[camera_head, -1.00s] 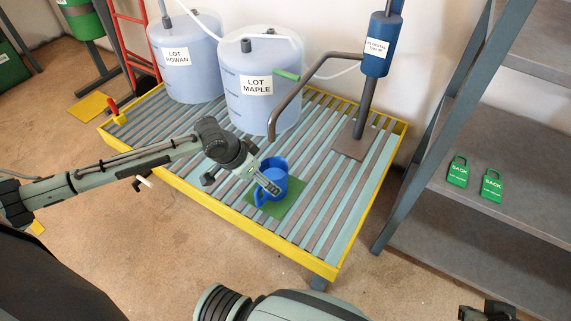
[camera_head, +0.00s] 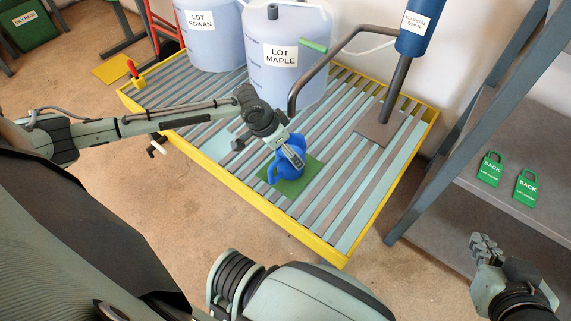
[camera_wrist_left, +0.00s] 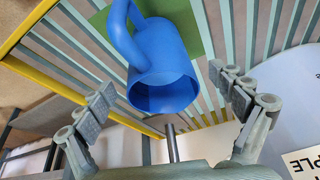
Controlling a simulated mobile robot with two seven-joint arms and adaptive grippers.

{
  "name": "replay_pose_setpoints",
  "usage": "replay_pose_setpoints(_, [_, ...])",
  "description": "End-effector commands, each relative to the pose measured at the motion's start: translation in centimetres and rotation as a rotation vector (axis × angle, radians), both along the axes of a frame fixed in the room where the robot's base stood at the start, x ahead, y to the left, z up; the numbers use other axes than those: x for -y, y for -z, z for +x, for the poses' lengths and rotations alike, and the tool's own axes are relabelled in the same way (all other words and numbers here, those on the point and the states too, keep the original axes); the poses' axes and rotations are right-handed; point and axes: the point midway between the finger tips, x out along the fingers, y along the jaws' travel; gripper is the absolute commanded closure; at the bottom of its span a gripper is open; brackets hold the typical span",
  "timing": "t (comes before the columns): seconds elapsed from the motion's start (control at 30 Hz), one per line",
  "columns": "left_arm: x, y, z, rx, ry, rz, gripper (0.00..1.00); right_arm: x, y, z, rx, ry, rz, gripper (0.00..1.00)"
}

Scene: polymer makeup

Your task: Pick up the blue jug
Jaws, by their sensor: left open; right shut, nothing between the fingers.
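The blue jug (camera_head: 285,168) stands on a green mat (camera_head: 313,172) on the slatted platform. My left gripper (camera_head: 293,152) is open at the jug and covers part of it in the head view. In the left wrist view the jug (camera_wrist_left: 163,62) shows its open mouth and its handle, at upper left. There the open fingers of the left gripper (camera_wrist_left: 166,92) lie on either side of the jug, with gaps visible. My right gripper (camera_head: 484,246) is shut and empty at lower right, far from the jug.
The yellow-edged platform (camera_head: 225,178) also carries a Lot Rowan drum (camera_head: 210,45), a Lot Maple drum (camera_head: 283,82) and a blue post pump (camera_head: 419,30) with a bent pipe. A grey shelf (camera_head: 465,197) with two green tags stands right.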

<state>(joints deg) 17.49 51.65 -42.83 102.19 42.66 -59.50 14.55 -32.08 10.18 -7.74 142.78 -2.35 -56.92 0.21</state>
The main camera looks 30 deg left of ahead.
Motion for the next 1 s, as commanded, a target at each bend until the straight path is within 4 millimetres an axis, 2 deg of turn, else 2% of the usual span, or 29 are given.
replay_pose_setpoints(0.3, [0.05, 0.33, 0.20, 0.001, 0.001, 0.001, 0.06, -0.40, -0.40, 0.30, 0.023, -0.007, 0.009, 1.00])
replay_pose_setpoints(1.0, [0.03, 0.22, 0.26, 0.004, 0.000, 0.001, 0.91, -0.38, -0.36, 0.29, 0.021, -0.007, 0.009, 1.00])
